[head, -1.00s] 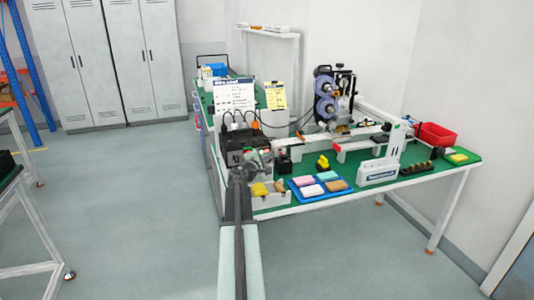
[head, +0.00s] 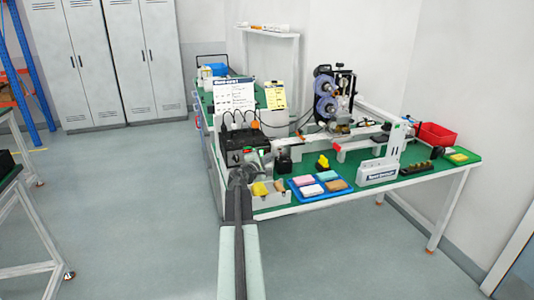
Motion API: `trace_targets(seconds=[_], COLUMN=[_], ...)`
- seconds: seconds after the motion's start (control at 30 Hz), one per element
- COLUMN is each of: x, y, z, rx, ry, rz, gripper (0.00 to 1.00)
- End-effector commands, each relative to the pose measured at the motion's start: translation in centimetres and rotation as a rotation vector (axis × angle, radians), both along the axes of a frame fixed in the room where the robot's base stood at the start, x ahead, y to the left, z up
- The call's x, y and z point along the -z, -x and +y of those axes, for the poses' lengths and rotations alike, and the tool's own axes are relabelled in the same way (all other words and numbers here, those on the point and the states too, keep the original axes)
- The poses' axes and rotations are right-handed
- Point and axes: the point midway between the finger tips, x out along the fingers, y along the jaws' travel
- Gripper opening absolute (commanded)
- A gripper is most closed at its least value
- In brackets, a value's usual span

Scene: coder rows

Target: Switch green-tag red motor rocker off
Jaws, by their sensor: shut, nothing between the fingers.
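A black control box (head: 238,142) stands on the near left end of the green-topped bench, with cables rising behind it. Small marks show on its front, but I cannot make out a green tag, a red rocker or its position at this size. My gripper (head: 253,158) is shut and empty at the front of the box, at the end of my dark arm. It hides part of the box front. I cannot tell whether it touches the box.
A blue tray (head: 345,190) with coloured blocks, a white labelled holder (head: 377,172) and a red bin (head: 437,134) stand on the bench (head: 410,172). A labelling machine with purple reels (head: 326,97) stands behind. Open floor lies left.

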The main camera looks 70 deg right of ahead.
Motion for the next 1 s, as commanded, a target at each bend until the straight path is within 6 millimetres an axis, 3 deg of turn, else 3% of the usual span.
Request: trace_targets(seconds=[0.27,0.7,1.0], x=[0.1,0.8,0.8], y=[0.4,3.2,3.2], z=[0.5,3.7,3.8], rx=[0.0,0.002,0.001], ry=[0.0,0.0,0.0], rz=[0.0,0.0,0.0], gripper=[0.0,0.0,0.0])
